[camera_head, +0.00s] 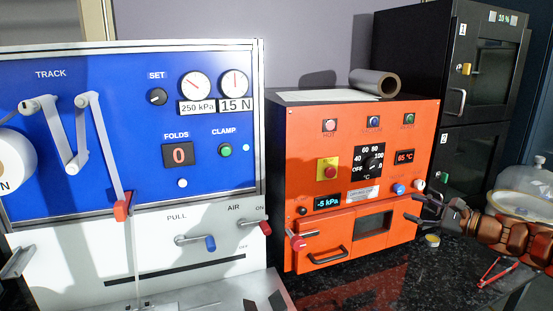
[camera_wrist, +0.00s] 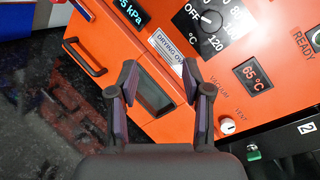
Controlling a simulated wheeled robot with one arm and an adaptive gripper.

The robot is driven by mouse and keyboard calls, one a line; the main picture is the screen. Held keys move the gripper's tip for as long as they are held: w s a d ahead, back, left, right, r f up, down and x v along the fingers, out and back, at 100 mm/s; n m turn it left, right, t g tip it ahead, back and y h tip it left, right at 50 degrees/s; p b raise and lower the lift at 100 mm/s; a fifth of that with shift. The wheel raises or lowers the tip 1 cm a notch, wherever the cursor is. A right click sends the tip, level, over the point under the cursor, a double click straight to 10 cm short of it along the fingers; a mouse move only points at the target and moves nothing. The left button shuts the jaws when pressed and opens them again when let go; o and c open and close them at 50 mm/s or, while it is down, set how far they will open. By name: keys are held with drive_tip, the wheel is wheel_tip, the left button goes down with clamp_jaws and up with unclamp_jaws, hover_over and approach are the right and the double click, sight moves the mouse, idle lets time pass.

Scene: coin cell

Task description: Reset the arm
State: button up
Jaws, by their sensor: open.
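My gripper (camera_head: 422,209) is at the right in the head view, in front of the orange drying oven (camera_head: 295,150). Its two fingers are apart and empty. In the wrist view my gripper (camera_wrist: 160,85) shows with open fingers framing the oven's dark door window (camera_wrist: 153,93). The oven door (camera_head: 330,240) looks closed, with its handle (camera_head: 327,256) at the lower left. The oven displays read 65 °C and -5 kPa. I cannot tell whether the fingertips touch the oven front.
A blue and white machine (camera_head: 130,150) with a track and levers stands at the left. A black two-door cabinet (camera_head: 455,90) is at the right. A grey roll (camera_head: 375,82) lies on the oven. A small yellow-rimmed item (camera_head: 432,240) sits on the dark counter below my gripper.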

drive_tip(key=s+a+r+n+g, duration=0.1)
drive_tip(key=s+a+n+g, duration=0.5)
drive_tip(key=a, duration=0.7)
drive_tip(key=s+a+n+g, duration=0.35)
drive_tip(key=s+a, duration=0.35)
drive_tip(key=a, duration=0.6)
drive_tip(key=s+a+f+n+g+h, duration=0.1)
drive_tip(key=s+a+f+n+h, duration=0.1)
drive_tip(key=s, duration=0.4)
drive_tip(key=s+a+f+n+g+h, duration=0.1)
drive_tip(key=s+a+f+n+g, duration=0.15)
drive_tip(key=s, duration=0.45)
drive_tip(key=s+d+f+n+h, duration=0.2)
drive_tip(key=s+d+f+h, duration=0.2)
drive_tip(key=s, duration=0.6)
drive_tip(key=s+d+f+n+g+h, duration=0.1)
drive_tip(key=s+d+f+h, duration=0.3)
drive_tip(key=s, duration=0.6)
drive_tip(key=shift+d+f+n, duration=0.45)
drive_tip(key=shift+d+n, duration=0.45)
drive_tip(key=shift+d, duration=0.2)
